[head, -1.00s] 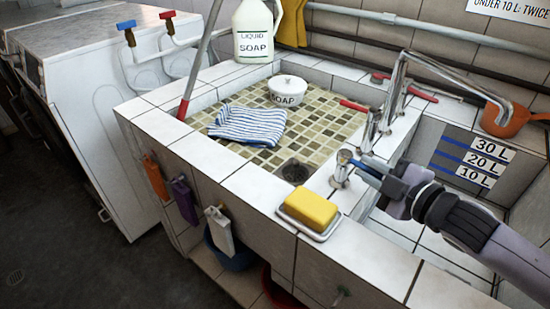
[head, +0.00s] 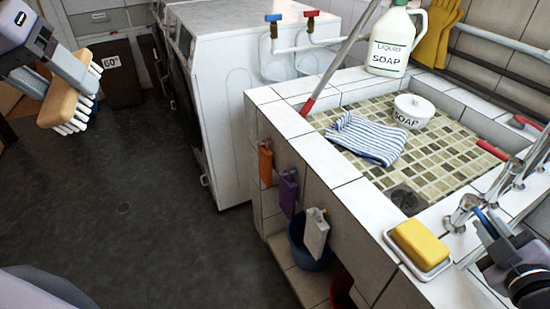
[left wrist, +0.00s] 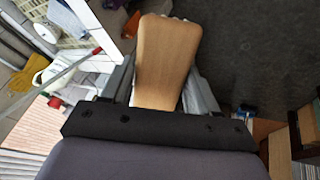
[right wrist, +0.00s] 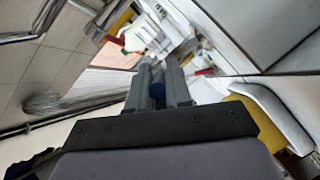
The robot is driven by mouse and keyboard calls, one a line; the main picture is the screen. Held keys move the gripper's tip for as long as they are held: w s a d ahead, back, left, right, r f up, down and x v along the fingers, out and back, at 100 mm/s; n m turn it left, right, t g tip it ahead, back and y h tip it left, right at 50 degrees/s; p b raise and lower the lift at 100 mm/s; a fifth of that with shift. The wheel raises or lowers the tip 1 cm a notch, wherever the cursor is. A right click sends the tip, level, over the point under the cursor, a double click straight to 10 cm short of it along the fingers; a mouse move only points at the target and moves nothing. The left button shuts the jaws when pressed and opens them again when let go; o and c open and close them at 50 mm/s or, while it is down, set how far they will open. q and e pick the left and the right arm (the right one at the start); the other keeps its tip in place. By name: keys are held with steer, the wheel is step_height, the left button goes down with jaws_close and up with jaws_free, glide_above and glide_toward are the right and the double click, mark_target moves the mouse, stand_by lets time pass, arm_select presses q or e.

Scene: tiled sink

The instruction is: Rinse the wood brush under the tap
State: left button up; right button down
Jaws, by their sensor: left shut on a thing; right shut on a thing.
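The wood brush (head: 66,100) has a light wooden body and white bristles facing down. My left gripper (head: 60,85) is shut on it and holds it in the air over the floor, away from the sink. The brush's wooden back (left wrist: 165,60) fills the middle of the left wrist view. My right gripper (head: 490,228) is shut on a dark blue handle (right wrist: 157,92) beside the chrome tap fitting (head: 462,212) on the sink's divider. The tap (head: 535,160) is cut off at the right edge of the head view. Its spout end and any water are out of view.
The tiled sink basin (head: 430,140) holds a striped cloth (head: 365,138) and a white soap pot (head: 412,110). A yellow sponge (head: 420,244) lies in a dish on the rim. A liquid soap jug (head: 392,45) stands behind. The dark floor (head: 150,190) is open.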

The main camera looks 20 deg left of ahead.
stand_by(0.3)
steer(key=c, duration=1.1)
jaws_free()
steer(key=shift+s, duration=0.1)
steer(key=v, duration=0.9)
steer(key=shift+s+r, duration=0.15)
steer(key=shift+s, duration=0.2)
steer(key=shift+p+v, duration=0.4)
steer(key=shift+v, duration=0.7)
